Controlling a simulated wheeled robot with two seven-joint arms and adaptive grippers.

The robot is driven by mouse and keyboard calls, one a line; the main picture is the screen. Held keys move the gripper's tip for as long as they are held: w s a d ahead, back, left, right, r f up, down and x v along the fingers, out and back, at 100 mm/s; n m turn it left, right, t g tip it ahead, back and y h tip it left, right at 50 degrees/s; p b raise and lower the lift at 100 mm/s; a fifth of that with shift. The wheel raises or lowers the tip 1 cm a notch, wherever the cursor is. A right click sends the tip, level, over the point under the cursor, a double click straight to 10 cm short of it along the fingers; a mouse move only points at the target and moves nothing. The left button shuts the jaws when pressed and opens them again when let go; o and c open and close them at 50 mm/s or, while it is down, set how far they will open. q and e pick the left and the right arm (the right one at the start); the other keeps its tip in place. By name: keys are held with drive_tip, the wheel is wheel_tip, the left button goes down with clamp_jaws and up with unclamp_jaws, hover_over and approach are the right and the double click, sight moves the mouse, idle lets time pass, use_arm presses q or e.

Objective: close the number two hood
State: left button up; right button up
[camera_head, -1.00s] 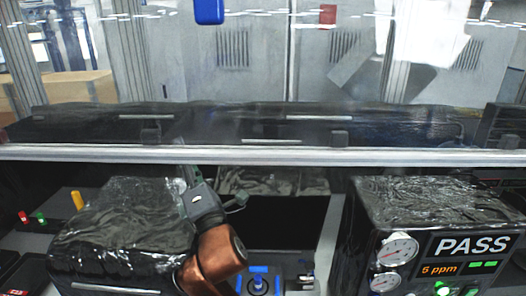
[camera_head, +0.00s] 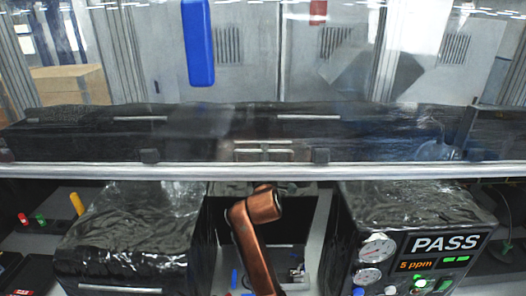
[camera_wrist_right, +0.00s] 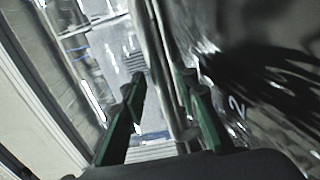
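A clear hood with a pale metal front edge (camera_head: 400,171) spans the head view above the dark boxes. Its number cannot be read there. My left gripper is not in view.
A black-wrapped box (camera_head: 130,235) stands left of my arm, and a PASS gauge box (camera_head: 415,215) stands right. An open dark bay (camera_head: 290,222) lies between them. A blue block shape (camera_head: 198,42) shows at the top. A cardboard box (camera_head: 70,85) is at the back left.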

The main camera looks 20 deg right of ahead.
drive_tip(key=shift+x, duration=1)
drive_tip(key=shift+c, duration=0.2)
drive_tip(key=shift+a, duration=0.1)
clamp_jaws()
drive_tip(key=shift+a, duration=0.1)
